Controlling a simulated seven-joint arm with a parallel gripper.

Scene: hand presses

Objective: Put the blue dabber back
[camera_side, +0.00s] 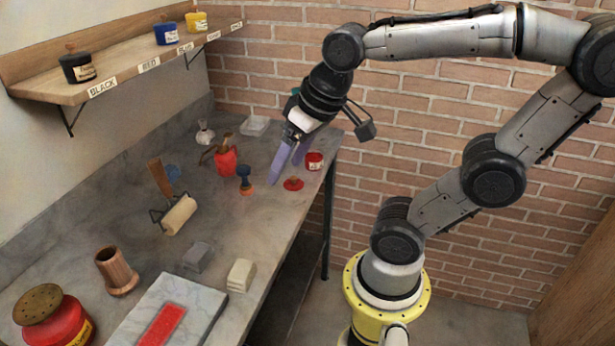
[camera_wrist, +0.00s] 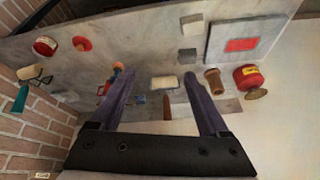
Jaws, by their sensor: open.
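The blue dabber (camera_side: 244,172) stands on the grey bench, with a dark blue upper part and a brown lower part. It also shows in the wrist view (camera_wrist: 118,66), close to the tip of my left finger there. My gripper (camera_side: 285,173) is open and empty, its two purple fingers pointing down above the bench's outer edge, to the right of the dabber. In the wrist view my gripper (camera_wrist: 159,74) has its fingers well apart. A small light blue thing (camera_side: 173,171) lies behind the roller; I cannot tell what it is.
A red dabber-like disc (camera_side: 293,184) and a red jar (camera_side: 314,161) sit near the bench edge. A red bottle (camera_side: 226,161) stands left of the dabber. A roller (camera_side: 179,215) is farther left. The wall shelf (camera_side: 130,75) holds black, blue and yellow jars.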

